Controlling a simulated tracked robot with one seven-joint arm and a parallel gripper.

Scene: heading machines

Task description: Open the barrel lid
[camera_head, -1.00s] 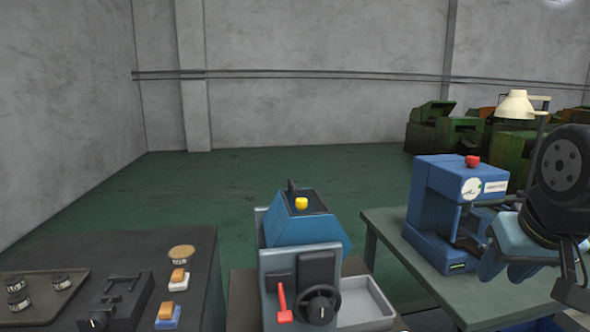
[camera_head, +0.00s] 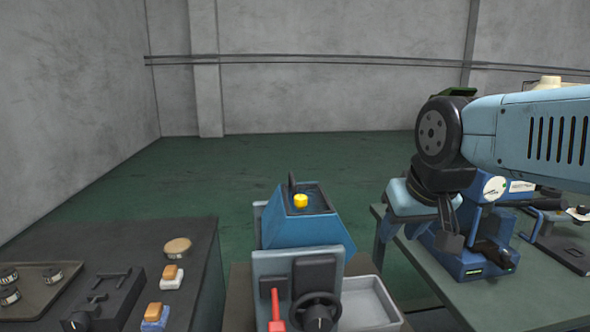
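A blue faceted barrel (camera_head: 305,229) sits in a grey-framed machine at the centre of the view. Its dark top face, which looks like the lid (camera_head: 318,200), carries a yellow knob (camera_head: 301,201) and a dark upright handle (camera_head: 292,184). The lid looks closed. My gripper (camera_head: 428,238) hangs from my arm at the right, above the left part of the green table. It is well to the right of the barrel and not touching it. Its fingers are partly lost against the dark background, so their opening is unclear. I see nothing held.
The machine has a red lever (camera_head: 276,309), a black handwheel (camera_head: 316,313) and a grey tray (camera_head: 367,302). A dark cabinet (camera_head: 200,255) stands at the left with sample discs and switches. A blue press (camera_head: 480,262) stands on the green table (camera_head: 545,280), behind my gripper.

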